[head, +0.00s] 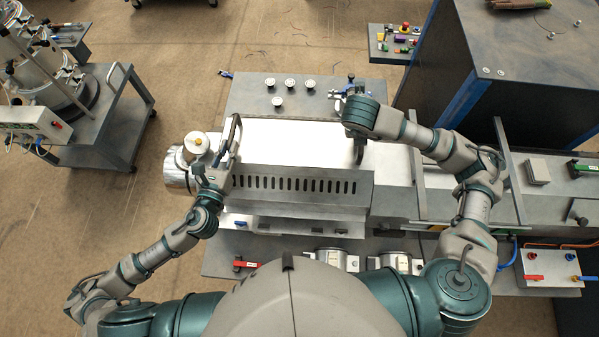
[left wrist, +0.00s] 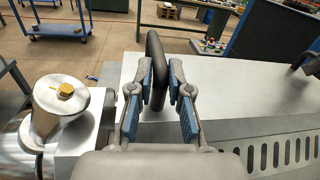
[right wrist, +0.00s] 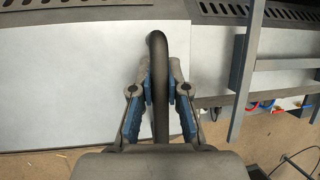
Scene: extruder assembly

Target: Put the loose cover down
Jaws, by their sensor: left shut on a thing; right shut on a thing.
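The loose cover (head: 290,142) is a long box with a plain pale top and a slotted front side, lying lengthwise over the extruder body in the head view. My left gripper (head: 222,163) is shut on the dark handle (left wrist: 153,45) near the cover's left end. My right gripper (head: 360,148) is shut on the other dark handle (right wrist: 158,45), toward the right end. The pale top also shows in the left wrist view (left wrist: 235,85) and in the right wrist view (right wrist: 75,80). Whether the cover rests or hangs slightly raised, I cannot tell.
A grey table (head: 245,90) with several round silver parts lies behind. A wheeled cart (head: 115,120) stands at left. Frame bars (head: 417,180) rise at right. The floor between cart and machine is clear.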

